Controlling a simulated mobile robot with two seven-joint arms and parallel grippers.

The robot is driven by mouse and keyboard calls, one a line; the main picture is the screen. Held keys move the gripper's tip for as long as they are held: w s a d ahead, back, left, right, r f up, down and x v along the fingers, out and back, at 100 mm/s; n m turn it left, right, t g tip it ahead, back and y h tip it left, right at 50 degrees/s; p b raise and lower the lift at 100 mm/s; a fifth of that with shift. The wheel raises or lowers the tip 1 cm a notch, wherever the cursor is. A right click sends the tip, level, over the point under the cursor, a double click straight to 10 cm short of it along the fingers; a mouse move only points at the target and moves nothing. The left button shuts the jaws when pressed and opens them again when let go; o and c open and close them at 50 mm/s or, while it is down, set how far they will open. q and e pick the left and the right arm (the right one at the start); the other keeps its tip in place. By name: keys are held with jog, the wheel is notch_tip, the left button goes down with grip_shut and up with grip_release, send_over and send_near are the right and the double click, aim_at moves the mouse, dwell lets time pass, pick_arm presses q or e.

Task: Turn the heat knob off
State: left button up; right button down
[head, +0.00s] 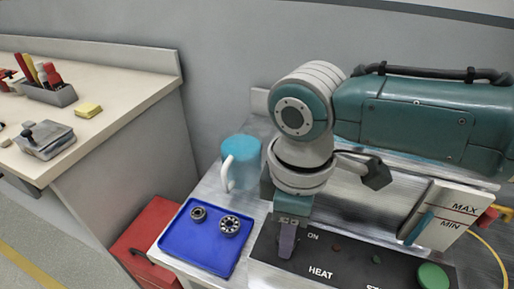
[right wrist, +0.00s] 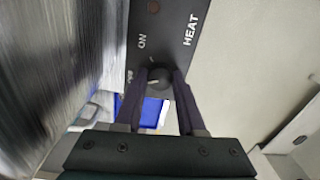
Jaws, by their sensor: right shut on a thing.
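My right gripper (head: 286,243) reaches down onto the dark control panel (head: 335,270), at its left end near the words ON and HEAT. In the right wrist view, the round black heat knob (right wrist: 159,77) sits between the two fingertips of the right gripper (right wrist: 160,82), which is shut on it. The knob carries a small pale mark, but I cannot tell its exact setting. The ON label is beside it; another label is partly hidden by a finger. In the head view the gripper hides the knob. My left gripper is not in view.
A blue tray (head: 207,259) with two bearings (head: 230,225) lies left of the panel. A blue mug (head: 241,162) stands behind it. A green button (head: 433,276) and a MAX/MIN gauge (head: 446,215) are at the right. A red toolbox (head: 150,233) stands below left.

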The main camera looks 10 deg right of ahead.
jog(key=c, duration=0.5)
grip_release()
jog(key=shift+r, duration=0.1)
notch_tip(320, 180, up, 10)
jog(key=p, duration=0.2)
jog(key=shift+a, duration=0.1)
